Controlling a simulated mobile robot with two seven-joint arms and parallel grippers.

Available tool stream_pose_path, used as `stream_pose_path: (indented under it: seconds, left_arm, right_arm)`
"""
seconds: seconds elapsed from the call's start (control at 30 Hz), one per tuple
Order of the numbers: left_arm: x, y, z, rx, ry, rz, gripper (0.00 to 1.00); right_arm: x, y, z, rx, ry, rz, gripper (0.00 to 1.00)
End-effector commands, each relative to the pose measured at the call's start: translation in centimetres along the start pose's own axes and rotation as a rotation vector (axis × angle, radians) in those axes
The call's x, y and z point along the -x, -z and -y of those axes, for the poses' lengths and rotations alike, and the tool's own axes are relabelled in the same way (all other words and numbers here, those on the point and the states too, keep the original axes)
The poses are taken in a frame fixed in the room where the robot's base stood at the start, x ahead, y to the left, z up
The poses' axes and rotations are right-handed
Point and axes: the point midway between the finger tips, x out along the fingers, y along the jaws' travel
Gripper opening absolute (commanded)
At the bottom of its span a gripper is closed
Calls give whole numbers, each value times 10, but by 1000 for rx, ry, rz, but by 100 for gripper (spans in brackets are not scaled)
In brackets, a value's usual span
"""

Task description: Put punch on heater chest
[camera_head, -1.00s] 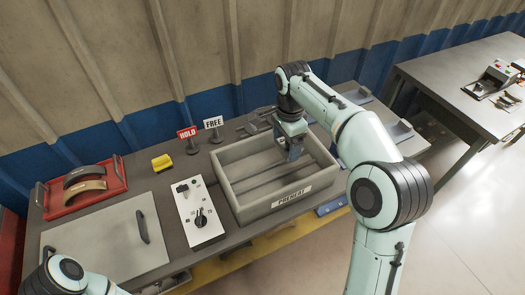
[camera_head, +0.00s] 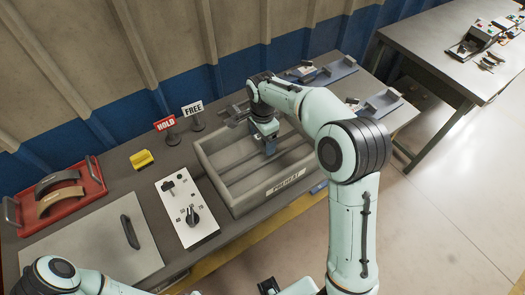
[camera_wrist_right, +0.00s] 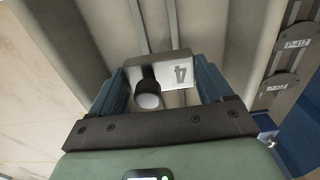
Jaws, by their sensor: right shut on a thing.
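My right gripper (camera_head: 267,142) points down over the open grey box labelled PREHEAT (camera_head: 232,205), which I take to be the heater chest. In the right wrist view my right gripper (camera_wrist_right: 162,88) is shut on a metal block (camera_wrist_right: 182,68) with a white label reading 4 and a dark knob with a pale round end; I take it to be the punch. The box interior with its rails shows beyond it. I cannot tell whether the block touches the box.
A white control panel (camera_head: 178,222) and a grey plate with a handle (camera_head: 80,250) lie left of the box. A red tray (camera_head: 95,200) holds curved brake shoes. HOLD (camera_head: 165,123) and FREE (camera_head: 192,107) signs stand behind. Blue-grey fixtures (camera_head: 385,103) sit at right.

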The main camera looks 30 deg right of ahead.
Motion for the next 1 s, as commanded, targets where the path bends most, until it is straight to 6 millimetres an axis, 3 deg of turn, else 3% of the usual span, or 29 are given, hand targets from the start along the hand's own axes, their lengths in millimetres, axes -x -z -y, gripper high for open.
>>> stream_pose_path:
  seconds: [0.17,0.5,0.93,0.97,1.0]
  left_arm:
    - [-1,0,1,0,0,0,0]
    - [-6,-2,3,1,1,3,0]
    - [-8,-3,4,1,2,4,0]
    - [-8,-3,4,1,2,4,0]
    - [-8,-3,4,1,1,4,0]
  right_arm:
    - [-13,0,0,0,0,0,31]
    - [-62,0,0,0,1,0,31]
    - [-68,0,0,0,2,0,31]
    - [-69,0,0,0,0,0,86]
    - [-68,0,0,0,1,0,99]
